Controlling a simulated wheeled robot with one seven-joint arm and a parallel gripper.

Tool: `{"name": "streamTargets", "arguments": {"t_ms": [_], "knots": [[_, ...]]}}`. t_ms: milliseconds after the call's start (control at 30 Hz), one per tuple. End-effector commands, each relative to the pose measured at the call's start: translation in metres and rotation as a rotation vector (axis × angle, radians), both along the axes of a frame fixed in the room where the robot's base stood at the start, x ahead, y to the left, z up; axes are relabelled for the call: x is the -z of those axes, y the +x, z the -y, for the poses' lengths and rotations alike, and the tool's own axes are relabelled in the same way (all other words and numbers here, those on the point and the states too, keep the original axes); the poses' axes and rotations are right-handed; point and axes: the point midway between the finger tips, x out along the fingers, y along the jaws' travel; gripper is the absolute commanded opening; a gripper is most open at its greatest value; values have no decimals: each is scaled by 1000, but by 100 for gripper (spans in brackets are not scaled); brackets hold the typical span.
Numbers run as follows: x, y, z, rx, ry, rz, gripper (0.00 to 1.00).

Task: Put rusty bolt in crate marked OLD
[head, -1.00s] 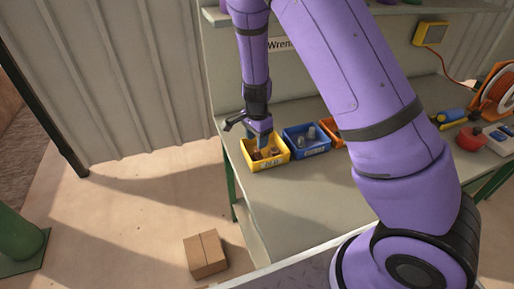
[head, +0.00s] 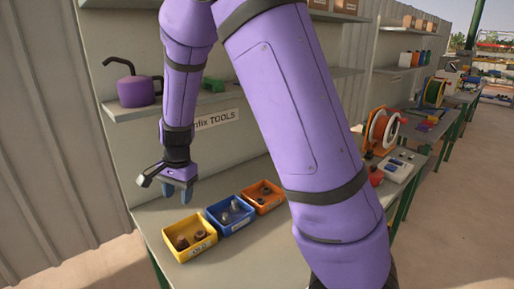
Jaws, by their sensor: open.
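The yellow crate (head: 207,246) stands at the near left end of the bench, with a white label on its front that seems to read OLD. Brown, rusty-looking pieces (head: 183,243) lie inside it; I cannot tell which of them is a bolt. My gripper (head: 179,197) is open, points down and looks empty. It is above and behind the yellow crate, apart from it.
A blue crate (head: 238,226) with grey pieces and an orange crate (head: 274,205) with dark pieces stand to the right. A purple can (head: 136,91) sits on the shelf behind. A cable reel (head: 383,130) is farther right. My arm hides part of the bench.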

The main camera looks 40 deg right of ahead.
Motion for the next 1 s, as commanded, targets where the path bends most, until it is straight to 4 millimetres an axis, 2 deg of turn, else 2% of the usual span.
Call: {"name": "streamTargets", "arguments": {"t_ms": [33,200,500,800,1000], "knots": [[-17,-7,3,-36,21,21,49],[-63,-35,11,-181,59,82,49],[-134,-95,29,-443,54,220,49],[-184,-165,46,-697,-55,354,49],[-205,-214,55,-853,-182,419,49]]}}
